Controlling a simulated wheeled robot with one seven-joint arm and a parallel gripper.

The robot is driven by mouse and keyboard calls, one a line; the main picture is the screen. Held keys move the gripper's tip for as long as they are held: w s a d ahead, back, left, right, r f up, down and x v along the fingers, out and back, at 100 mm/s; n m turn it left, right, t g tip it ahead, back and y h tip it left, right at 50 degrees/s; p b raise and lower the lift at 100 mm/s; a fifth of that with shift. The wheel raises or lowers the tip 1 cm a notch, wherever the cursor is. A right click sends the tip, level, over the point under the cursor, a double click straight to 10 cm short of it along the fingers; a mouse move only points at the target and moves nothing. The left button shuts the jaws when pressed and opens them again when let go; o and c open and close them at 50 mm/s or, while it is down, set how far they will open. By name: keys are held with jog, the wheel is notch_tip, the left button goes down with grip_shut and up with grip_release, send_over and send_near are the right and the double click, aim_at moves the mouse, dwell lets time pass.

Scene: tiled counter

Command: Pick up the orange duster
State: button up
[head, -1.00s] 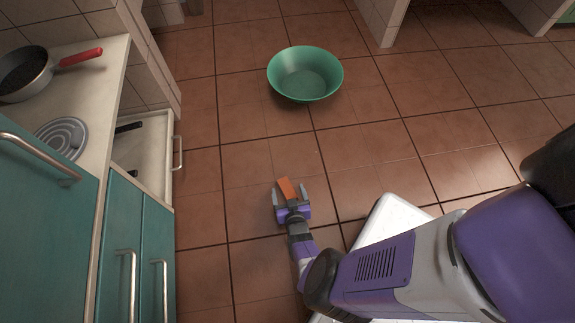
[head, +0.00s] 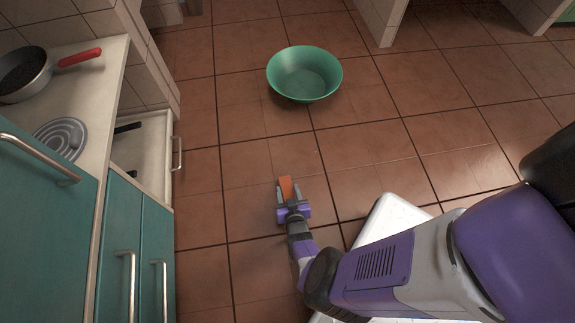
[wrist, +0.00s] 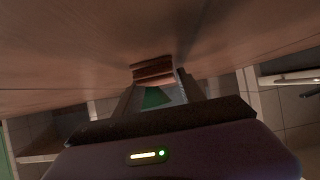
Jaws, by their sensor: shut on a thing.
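The orange duster (head: 286,186) is a small orange block low over the tiled floor in the head view. My gripper (head: 288,194) is shut on it, with one finger on each side. In the wrist view the duster (wrist: 153,71) shows as a brownish block between the fingertips of my gripper (wrist: 155,84). It lies close to the floor; I cannot tell whether it touches the tiles.
A green bowl (head: 305,74) stands on the floor beyond my gripper. Teal cabinets (head: 152,258) and an open drawer (head: 143,157) are at left. A pan (head: 26,74) and a grey coiled disc (head: 62,138) are on the counter. Floor between gripper and bowl is clear.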

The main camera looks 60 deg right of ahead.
aim_at(288, 193)
jog(key=shift+r, duration=0.1)
notch_tip(288, 193, up, 20)
jog(key=p, duration=1.3)
